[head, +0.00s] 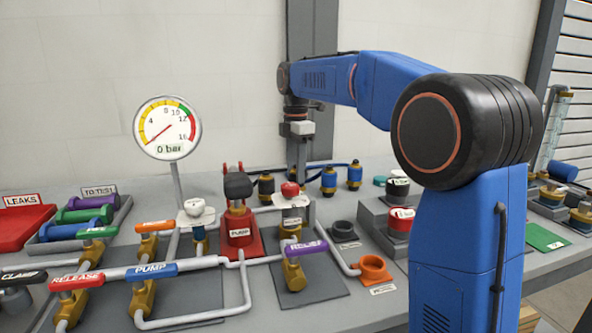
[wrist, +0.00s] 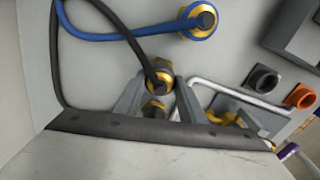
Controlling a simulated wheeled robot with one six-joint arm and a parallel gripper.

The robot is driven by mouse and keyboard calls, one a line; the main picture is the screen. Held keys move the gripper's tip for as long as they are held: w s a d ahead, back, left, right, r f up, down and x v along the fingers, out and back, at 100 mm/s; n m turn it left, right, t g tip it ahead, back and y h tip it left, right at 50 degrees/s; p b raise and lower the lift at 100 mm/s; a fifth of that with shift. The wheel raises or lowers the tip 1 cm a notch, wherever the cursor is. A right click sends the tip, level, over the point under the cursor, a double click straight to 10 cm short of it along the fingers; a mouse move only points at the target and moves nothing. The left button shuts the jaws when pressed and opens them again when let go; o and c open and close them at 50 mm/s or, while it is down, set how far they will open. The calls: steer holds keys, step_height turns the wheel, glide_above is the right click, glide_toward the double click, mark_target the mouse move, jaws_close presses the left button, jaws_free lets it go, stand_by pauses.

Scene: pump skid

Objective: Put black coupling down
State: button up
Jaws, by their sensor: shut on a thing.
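The black coupling (wrist: 160,76), a brass fitting with a black hose (wrist: 130,38), sits between the two grey fingers of my gripper (wrist: 157,92) in the wrist view. The gripper is shut on it. A second brass fitting (wrist: 153,110) shows just below it; I cannot tell whether they touch. In the head view my gripper (head: 298,150) points down at the back of the bench, behind the red-knobbed valve (head: 291,190). The held coupling is not clear there.
A blue-hose coupling (wrist: 198,20) is nearby. A black round holder (head: 342,230) and an orange one (head: 373,268) stand right of the valves. The gauge (head: 167,128), pump (head: 240,225) and pipework crowd the bench. The wall is close behind my gripper.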

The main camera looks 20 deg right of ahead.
steer(key=shift+f, duration=0.1)
steer(key=o, duration=1.2)
steer(key=shift+c, duration=0.2)
step_height(320, 180, up, 12)
